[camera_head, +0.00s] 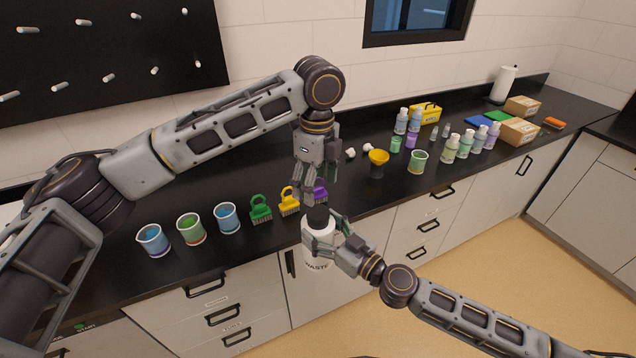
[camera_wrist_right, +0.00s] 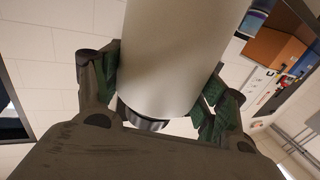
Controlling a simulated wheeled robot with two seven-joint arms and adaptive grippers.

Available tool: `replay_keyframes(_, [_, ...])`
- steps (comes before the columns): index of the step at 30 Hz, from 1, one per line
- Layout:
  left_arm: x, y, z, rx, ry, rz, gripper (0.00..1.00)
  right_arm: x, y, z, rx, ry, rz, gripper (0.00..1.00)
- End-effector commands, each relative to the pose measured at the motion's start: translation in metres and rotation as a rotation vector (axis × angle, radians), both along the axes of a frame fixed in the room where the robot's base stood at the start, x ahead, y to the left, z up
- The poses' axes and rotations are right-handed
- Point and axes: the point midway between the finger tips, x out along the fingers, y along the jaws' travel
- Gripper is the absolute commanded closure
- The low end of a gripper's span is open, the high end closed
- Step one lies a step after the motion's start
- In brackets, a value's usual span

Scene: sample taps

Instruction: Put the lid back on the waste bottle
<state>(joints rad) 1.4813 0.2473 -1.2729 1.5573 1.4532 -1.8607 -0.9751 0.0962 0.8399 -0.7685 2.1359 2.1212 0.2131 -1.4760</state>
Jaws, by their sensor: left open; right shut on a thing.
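The white waste bottle (camera_head: 317,252), with WASTE lettering on its side, is upright at the counter's front edge. My right gripper (camera_head: 324,238) is shut around its upper body; in the right wrist view, the bottle's white side (camera_wrist_right: 180,50) fills the space between the fingers. A black lid (camera_head: 318,216) shows at the bottle's top; whether it is fully seated I cannot tell. A dark ridged band (camera_wrist_right: 140,120) shows at one end of the bottle in the wrist view. My left gripper (camera_head: 310,198) is open, pointing down just above the lid, fingertips close to it.
Several beakers (camera_head: 191,229) are farther left. Several small bottles (camera_head: 466,144) are beyond.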

Motion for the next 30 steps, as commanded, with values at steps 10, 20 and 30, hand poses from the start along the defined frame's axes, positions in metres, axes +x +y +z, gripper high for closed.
replay_keyframes(10, [-0.0014, -0.0013, -0.0001, -0.01, 0.002, 0.281, 0.29, 0.0003, 0.0003, 0.002, 0.001, -0.003, 0.0, 0.96])
replay_keyframes(20, [-0.0025, -0.0025, 0.0, -0.016, 0.003, 0.549, 0.29, 0.0003, 0.0003, 0.002, 0.001, -0.003, 0.0, 0.96])
replay_keyframes(30, [-0.0033, -0.0035, 0.0, -0.022, 0.004, 0.824, 0.29, 0.0003, 0.0003, 0.002, 0.001, -0.003, 0.0, 0.96])
